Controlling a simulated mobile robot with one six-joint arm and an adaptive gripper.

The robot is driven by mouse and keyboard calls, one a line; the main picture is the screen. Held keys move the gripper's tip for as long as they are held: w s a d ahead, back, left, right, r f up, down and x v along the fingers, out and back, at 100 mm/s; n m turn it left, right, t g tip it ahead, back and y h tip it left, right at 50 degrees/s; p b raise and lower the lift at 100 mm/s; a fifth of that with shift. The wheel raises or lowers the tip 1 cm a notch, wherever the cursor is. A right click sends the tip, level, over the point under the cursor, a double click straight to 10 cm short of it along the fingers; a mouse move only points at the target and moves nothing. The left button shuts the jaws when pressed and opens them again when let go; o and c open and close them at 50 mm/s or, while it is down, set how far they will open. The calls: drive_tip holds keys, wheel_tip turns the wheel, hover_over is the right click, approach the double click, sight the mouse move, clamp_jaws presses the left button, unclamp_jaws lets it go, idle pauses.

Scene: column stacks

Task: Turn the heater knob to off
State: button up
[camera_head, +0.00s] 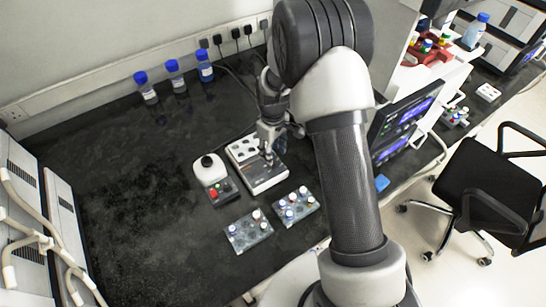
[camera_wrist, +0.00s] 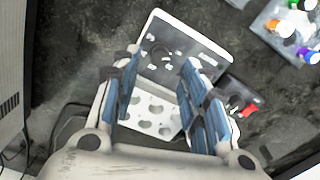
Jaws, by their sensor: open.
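The heater (camera_head: 244,152) is a white box with a block of round holes at its back and a grey sloped panel at its front. In the wrist view the panel (camera_wrist: 187,37) lies at the top and the holed block (camera_wrist: 150,112) below it. A dark round shape on the panel, apparently the knob (camera_wrist: 159,52), shows between my fingertips; its setting is too small to read. My gripper (camera_head: 268,153) points down over the heater, and its open fingers (camera_wrist: 160,65) straddle the panel area. I cannot tell whether they touch the knob.
A small white device (camera_head: 209,167) with red and green controls stands close left of the heater. Two vial racks (camera_head: 248,232) (camera_head: 297,206) lie in front. Blue-capped bottles (camera_head: 175,75) line the wall. A monitor (camera_head: 404,120) stands right. The bench's left is clear.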

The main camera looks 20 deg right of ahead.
wheel_tip(320, 180, up, 7)
idle(0.3)
idle(0.4)
drive_tip(key=s+r+m+t, duration=0.1)
drive_tip(key=s+r+m, duration=0.1)
drive_tip(key=s+r, duration=0.55)
drive_tip(key=s+r+m+t, duration=0.1)
drive_tip(key=s+r, duration=0.4)
drive_tip(key=r, duration=0.6)
drive_tip(key=s+r+m+t, duration=0.1)
drive_tip(key=s+m, duration=0.1)
drive_tip(key=s, duration=0.5)
drive_tip(key=s+r+m+t, duration=0.1)
drive_tip(key=s+r, duration=0.1)
drive_tip(key=s, duration=0.6)
drive_tip(key=shift+s+r+m+t, duration=0.25)
drive_tip(key=shift+m+t, duration=0.05)
drive_tip(key=shift+m, duration=0.1)
